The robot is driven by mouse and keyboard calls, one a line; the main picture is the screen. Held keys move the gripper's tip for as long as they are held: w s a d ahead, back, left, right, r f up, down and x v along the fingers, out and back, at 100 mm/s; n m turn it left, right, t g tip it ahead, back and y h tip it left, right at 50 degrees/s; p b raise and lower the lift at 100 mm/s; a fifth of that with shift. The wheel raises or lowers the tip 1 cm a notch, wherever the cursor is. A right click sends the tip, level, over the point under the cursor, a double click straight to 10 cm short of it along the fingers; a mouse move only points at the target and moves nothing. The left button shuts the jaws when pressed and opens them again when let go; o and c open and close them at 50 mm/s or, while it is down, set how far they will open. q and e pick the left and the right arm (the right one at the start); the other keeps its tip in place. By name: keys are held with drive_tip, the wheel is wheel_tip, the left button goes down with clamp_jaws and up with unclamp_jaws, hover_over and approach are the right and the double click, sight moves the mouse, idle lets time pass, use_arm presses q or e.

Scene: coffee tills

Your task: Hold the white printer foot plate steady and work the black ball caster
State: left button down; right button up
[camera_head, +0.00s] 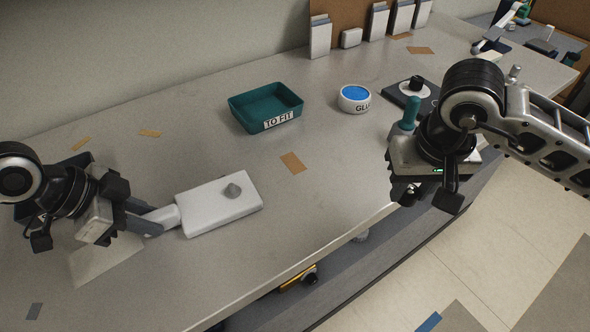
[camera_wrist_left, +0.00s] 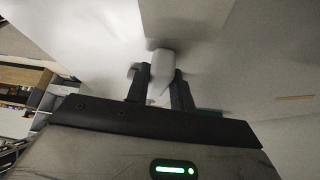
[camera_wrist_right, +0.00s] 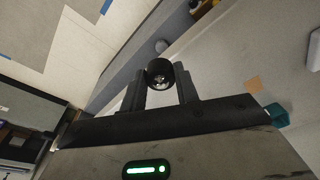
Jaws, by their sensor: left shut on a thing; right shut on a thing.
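The white printer foot plate (camera_head: 215,210) lies on the counter at the left, with a grey stud (camera_head: 232,191) on top and a narrower neck at its left end. My left gripper (camera_head: 150,221) is shut on that neck; the left wrist view shows the white neck (camera_wrist_left: 161,64) between the fingers. My right gripper (camera_wrist_right: 160,90) is shut on the black ball caster (camera_wrist_right: 160,73), whose shiny ball faces the right wrist camera. In the head view the right gripper is over the counter's front edge, well right of the plate, and the caster is hard to make out.
A teal tray (camera_head: 240,118) marked TO FIT stands behind the plate. A white tub with a blue top (camera_head: 355,98) is right of it. A teal-handled tool (camera_head: 409,113) stands behind the right gripper.

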drive_tip(key=w+a+r, duration=0.1)
drive_tip(key=w+a, duration=0.2)
drive_tip(key=a, duration=0.5)
drive_tip(key=w+a+r, duration=0.1)
drive_tip(key=w+a, duration=0.1)
drive_tip(key=a, duration=0.6)
wheel_tip(320, 180, up, 3)
hover_over(231, 186)
drive_tip(key=shift+s+r+m, duration=0.15)
drive_tip(key=shift+r+m, duration=0.05)
drive_tip(key=shift+m, duration=0.1)
drive_tip(key=shift+f, duration=2.3)
drive_tip(key=shift+f, duration=0.2)
drive_tip(key=shift+f, duration=1.05)
